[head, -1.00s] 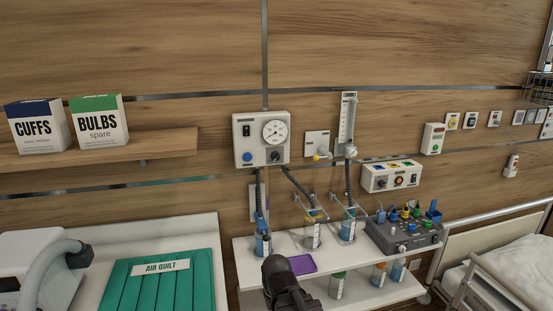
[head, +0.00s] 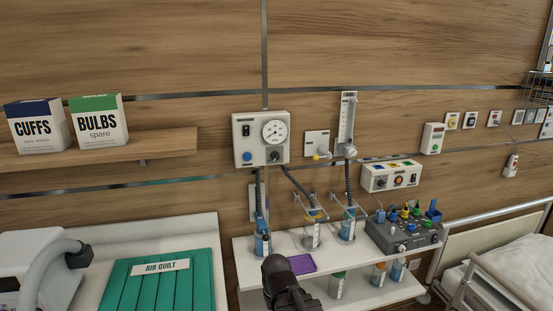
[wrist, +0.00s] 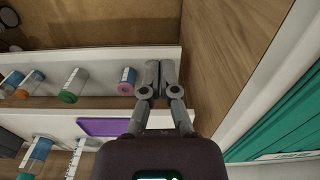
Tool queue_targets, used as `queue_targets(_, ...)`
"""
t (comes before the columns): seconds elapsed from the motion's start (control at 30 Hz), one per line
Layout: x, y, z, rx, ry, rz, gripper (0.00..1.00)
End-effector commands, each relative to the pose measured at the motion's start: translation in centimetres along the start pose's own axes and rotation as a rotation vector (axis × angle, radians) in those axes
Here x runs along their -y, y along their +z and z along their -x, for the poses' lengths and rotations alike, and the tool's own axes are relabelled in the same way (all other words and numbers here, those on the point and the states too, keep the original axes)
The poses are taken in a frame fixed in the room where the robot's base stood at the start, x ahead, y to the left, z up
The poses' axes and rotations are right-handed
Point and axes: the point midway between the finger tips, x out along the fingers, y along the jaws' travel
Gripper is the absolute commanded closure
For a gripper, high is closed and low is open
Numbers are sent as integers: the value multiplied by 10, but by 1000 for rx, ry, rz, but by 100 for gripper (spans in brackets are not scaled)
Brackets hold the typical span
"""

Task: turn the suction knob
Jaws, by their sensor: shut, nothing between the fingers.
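The suction unit (head: 244,128) is a pale wall box with a round gauge (head: 274,132) and a black switch. A dark knob (head: 275,157) sits below the gauge, and a blue fitting (head: 246,156) is to its left. Dark hoses run down from both. None of these shows clearly in the wrist view. My gripper (wrist: 154,66) is shut and empty in the wrist view, over the shelf unit's edge. In the head view, only the dark end of my arm shows, low in the middle, well below the knob; the fingers are hidden there.
A white two-level shelf unit (head: 350,292) holds several bottles, a purple tray (head: 300,263) and a grey device (head: 400,236). A flowmeter (head: 347,120) is right of the suction unit. A green air quilt (head: 160,290) lies lower left. A bed (head: 515,270) stands at right.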

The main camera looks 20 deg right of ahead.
Motion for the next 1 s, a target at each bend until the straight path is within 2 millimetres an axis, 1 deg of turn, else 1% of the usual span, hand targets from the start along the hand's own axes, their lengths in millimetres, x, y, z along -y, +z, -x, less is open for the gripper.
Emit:
queue_targets(0.43, 0, 0, 0, 0, 0, 0, 100)
queue_targets(0.47, 0, 0, 0, 0, 0, 0, 94)
queue_targets(0.5, 0, 0, 0, -1, -1, 0, 82)
queue_targets(0.57, 0, -1, 1, -4, -5, 2, 64)
queue_targets(0.6, 1, -3, 2, -10, -11, 4, 52)
queue_targets(0.67, 3, -6, 4, -24, -26, 9, 35)
queue_targets(0.7, 5, -10, 6, -37, -40, 14, 23)
queue_targets(0.73, 7, -14, 8, -51, -55, 18, 18)
queue_targets(0.87, 17, -35, 21, -139, -141, 44, 18)
queue_targets(0.97, 27, -59, 37, -242, -230, 62, 18)
queue_targets(1.0, 31, -70, 45, -289, -268, 68, 18)
